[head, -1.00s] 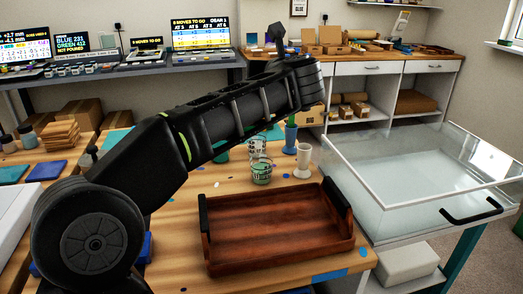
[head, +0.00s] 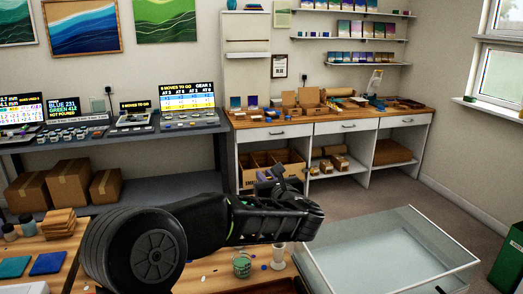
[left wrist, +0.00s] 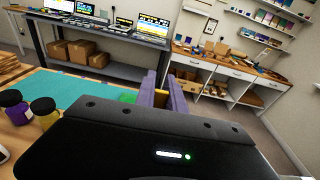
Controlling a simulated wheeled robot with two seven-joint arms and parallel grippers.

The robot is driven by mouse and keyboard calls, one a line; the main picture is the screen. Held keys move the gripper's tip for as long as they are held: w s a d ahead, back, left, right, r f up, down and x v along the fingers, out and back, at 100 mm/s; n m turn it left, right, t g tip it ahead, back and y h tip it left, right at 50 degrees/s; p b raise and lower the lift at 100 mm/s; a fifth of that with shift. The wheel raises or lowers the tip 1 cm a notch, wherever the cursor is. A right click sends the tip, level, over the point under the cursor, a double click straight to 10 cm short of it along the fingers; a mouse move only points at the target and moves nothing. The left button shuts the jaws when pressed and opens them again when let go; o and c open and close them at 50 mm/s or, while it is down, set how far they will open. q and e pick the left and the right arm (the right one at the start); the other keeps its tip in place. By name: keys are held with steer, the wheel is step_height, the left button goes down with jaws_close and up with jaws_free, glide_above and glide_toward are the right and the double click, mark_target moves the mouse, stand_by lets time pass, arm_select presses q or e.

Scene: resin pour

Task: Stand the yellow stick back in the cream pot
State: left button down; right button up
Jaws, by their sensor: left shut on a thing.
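My left gripper (head: 268,178) is at the end of my dark arm, raised above the table's far edge in the head view. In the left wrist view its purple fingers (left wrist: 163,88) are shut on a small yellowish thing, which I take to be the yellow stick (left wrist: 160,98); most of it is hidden. A cream pot (head: 279,256), narrow and upright, stands on the table below and slightly right of the gripper, its top partly behind my arm. The gripper is apart from the pot. My right gripper is not in view.
A clear cup with green contents (head: 242,266) stands left of the pot. A glass-walled case (head: 390,255) is at the right. A bench with screens (head: 110,140) and a drawer counter (head: 340,128) line the back wall. Jars (left wrist: 44,110) stand at the left in the wrist view.

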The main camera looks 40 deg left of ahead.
arm_select(q)
steer(key=shift+w+d+f, duration=0.1)
steer(key=shift+w+d, duration=0.05)
steer(key=shift+d, duration=0.4)
steer(key=shift+w+d, duration=0.15)
steer(key=shift+d, duration=0.35)
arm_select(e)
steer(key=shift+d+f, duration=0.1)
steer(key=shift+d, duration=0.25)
